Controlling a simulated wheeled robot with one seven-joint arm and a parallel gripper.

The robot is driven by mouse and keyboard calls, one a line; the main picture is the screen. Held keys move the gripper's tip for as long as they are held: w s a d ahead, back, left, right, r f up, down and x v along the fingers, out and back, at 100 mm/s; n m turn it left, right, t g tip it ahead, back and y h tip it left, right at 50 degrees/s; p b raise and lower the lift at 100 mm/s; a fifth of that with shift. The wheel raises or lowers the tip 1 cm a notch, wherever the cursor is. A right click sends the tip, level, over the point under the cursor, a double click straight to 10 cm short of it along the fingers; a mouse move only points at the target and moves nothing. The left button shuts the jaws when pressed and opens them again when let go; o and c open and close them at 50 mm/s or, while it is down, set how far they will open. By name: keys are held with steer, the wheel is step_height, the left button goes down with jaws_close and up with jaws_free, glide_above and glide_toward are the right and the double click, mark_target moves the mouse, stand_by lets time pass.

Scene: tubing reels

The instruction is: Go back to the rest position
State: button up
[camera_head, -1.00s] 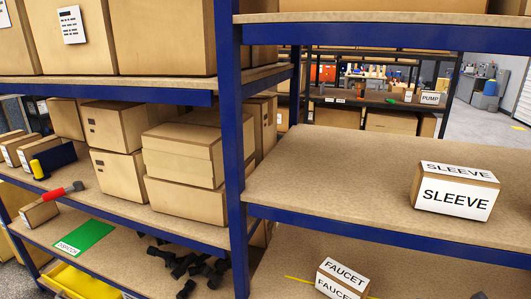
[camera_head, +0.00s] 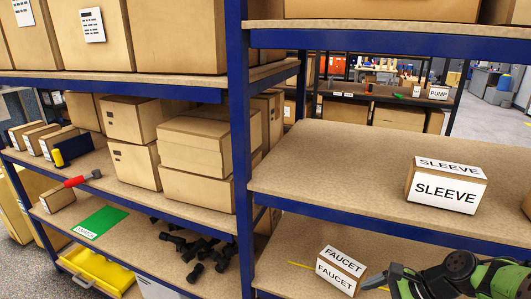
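Part of my green and black arm (camera_head: 465,275) shows at the bottom right corner, in front of the lower right shelf. A dark grey section of it reaches left, close to the FAUCET box (camera_head: 341,270) in the picture; I cannot tell the true gap. The SLEEVE box (camera_head: 445,192) sits upright on the middle right shelf, above and apart from the arm in the picture.
A blue shelf post (camera_head: 240,180) stands in the middle. A yellow bin (camera_head: 98,270) sits low left. Bare shelf surface lies left of the SLEEVE box.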

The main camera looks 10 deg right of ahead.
steer(key=s+a+r+n+g+h+p, duration=0.25)
steer(key=a+r+n+h+p, duration=0.2)
steer(key=a+r+n, duration=0.85)
steer(key=s+a+r+n+t+h+p, duration=0.2)
steer(key=s+a+r+n, duration=0.3)
steer(key=s, duration=0.4)
steer(key=shift+s+r+n+t, duration=0.25)
steer(key=shift+r+n+t, duration=0.2)
steer(key=shift+n+t, duration=0.6)
steer(key=shift+a, duration=0.1)
